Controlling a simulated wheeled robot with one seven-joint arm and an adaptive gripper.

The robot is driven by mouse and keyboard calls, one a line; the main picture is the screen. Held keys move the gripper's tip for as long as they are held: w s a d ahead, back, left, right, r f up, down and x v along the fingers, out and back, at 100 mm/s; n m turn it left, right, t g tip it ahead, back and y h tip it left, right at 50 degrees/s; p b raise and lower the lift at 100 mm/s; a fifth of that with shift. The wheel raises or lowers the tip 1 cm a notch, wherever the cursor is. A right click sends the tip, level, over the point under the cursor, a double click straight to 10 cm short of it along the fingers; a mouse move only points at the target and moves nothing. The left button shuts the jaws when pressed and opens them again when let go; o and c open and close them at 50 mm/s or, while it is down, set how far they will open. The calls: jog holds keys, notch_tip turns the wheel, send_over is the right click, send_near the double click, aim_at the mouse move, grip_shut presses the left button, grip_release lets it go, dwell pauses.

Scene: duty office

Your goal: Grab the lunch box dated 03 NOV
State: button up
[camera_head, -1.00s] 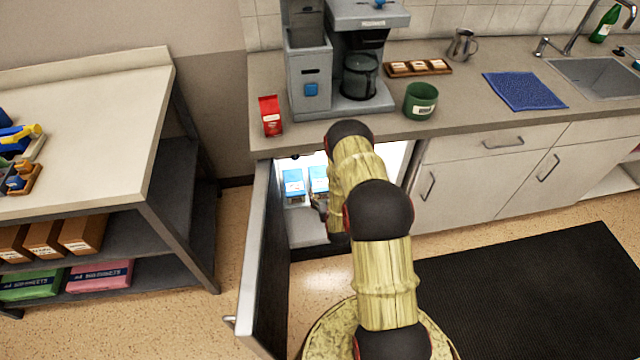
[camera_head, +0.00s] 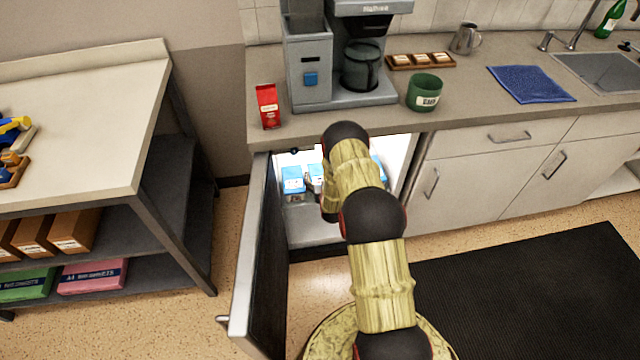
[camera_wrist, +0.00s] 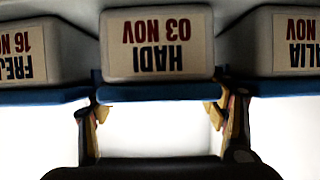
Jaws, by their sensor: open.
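The lunch box labelled HADI 03 NOV (camera_wrist: 157,45) is pale with a blue lid, in the middle of the wrist view, which shows it upside down. My gripper (camera_wrist: 158,116) is open, with one finger near each side edge of this box's lid. I cannot tell whether the fingers touch it. A box labelled FREJ, 16 NOV (camera_wrist: 32,53) is at the left, cut off by the frame. A box ending in ALIA (camera_wrist: 290,42) is at the right, its date partly cut off. In the head view, my arm hides the gripper and part of the boxes.
The boxes stand inside a lit cabinet under the counter (camera_head: 455,112). Its open door (camera_head: 258,250) is left of my arm. A blue-lidded box (camera_head: 293,180) shows at the cabinet's left.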

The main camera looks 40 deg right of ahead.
jog(key=shift+w+d+f, duration=0.1)
jog(key=shift+w+d, duration=0.05)
jog(key=shift+w, duration=0.15)
jog(key=shift+c, duration=0.8)
jog(key=c, duration=1)
jog(key=shift+o, duration=0.2)
